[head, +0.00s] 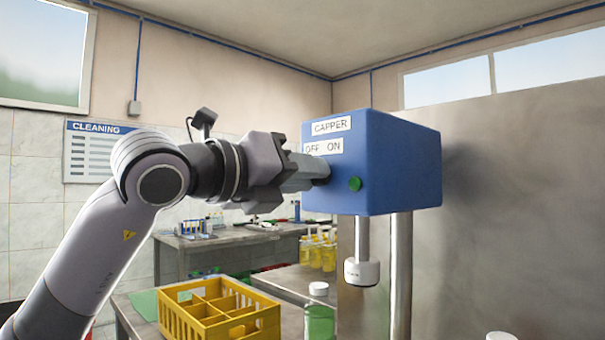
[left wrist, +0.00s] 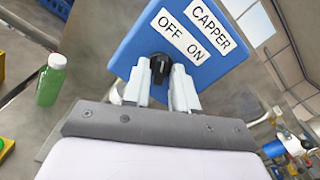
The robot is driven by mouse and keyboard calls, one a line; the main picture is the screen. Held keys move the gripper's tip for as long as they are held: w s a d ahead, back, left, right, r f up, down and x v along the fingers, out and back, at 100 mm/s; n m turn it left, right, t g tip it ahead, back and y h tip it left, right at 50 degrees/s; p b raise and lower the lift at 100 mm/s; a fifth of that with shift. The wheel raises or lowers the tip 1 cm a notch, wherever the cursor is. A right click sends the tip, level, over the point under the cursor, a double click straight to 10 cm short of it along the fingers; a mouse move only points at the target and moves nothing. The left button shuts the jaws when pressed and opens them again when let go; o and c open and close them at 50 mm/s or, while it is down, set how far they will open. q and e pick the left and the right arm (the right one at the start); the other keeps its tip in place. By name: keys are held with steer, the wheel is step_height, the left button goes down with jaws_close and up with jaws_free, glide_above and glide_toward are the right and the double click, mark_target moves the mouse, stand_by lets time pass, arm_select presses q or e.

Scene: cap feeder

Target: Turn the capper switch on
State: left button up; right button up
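The blue capper box (head: 385,160) carries a CAPPER label and an OFF/ON label. Its switch is a black knob (left wrist: 160,66) below the OFF and ON words; in the head view the knob is mostly hidden behind my gripper. My left gripper (left wrist: 161,72) is at the box front, with one finger on each side of the knob. The knob roughly fills the gap, but I cannot tell whether the fingers press on it. A green round button or lamp (head: 355,184) is on the box front, right of the gripper. My right gripper is not in view.
A white capping head (head: 361,272) hangs below the box beside a metal post (head: 401,280). A bottle of green liquid (head: 320,315) stands below. A yellow divided crate (head: 215,328) is at lower left. The space in front of the box is otherwise clear.

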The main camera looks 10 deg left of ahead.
arm_select(q)
jaws_close()
steer(key=m+b, duration=0.2)
steer(key=m, duration=0.9)
steer(key=shift+m, duration=0.4)
stand_by(0.5)
steer(key=shift+o, duration=1.8)
jaws_free()
